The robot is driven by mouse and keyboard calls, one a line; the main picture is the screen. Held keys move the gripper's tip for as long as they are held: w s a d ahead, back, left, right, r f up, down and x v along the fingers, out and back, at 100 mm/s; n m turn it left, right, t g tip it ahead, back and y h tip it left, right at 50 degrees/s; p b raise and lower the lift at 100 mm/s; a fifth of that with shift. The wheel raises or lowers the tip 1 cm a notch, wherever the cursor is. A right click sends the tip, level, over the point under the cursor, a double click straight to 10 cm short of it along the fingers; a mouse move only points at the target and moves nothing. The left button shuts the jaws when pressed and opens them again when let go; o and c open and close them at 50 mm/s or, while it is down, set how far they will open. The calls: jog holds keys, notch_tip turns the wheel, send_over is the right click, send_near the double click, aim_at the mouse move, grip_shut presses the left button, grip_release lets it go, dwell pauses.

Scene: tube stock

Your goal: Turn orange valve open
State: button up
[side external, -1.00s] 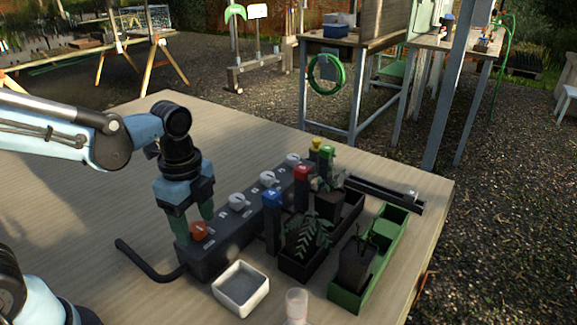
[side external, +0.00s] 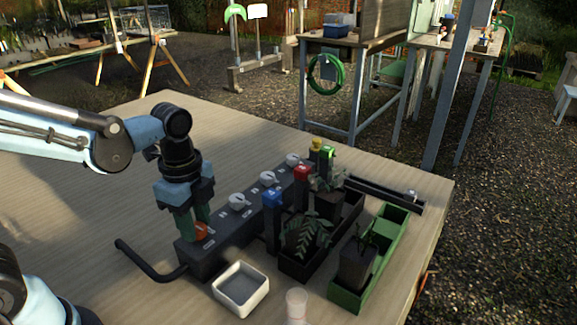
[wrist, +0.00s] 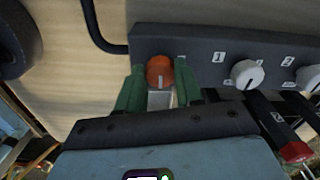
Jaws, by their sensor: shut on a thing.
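The orange valve (side external: 201,231) is a round knob at the near left end of a dark manifold block (side external: 222,250). My gripper (side external: 194,226) points down over it, with its green fingers around the knob. In the wrist view the orange valve (wrist: 160,71) sits between the two green fingers of my gripper (wrist: 159,80), which are shut on its sides. A pale line on the knob points toward the bottom of that view. The fingers partly hide the knob in the side view.
White knobs (side external: 238,202) line the block beyond the orange one. A white square dish (side external: 241,288), a black plant tray (side external: 300,268) and a green tray (side external: 345,303) stand in front. A black hose (side external: 150,265) curves from the block's left end. The table behind is clear.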

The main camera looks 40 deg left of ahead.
aim_at(196, 227)
jog(key=n, duration=1.3)
jog(key=shift+s, duration=0.1)
jog(key=shift+d+n, duration=0.1)
jog(key=shift+n, duration=2.2)
jog(key=o, duration=1)
jog(key=shift+o, duration=0.2)
jog(key=shift+r, duration=0.1)
notch_tip(196, 227, up, 12)
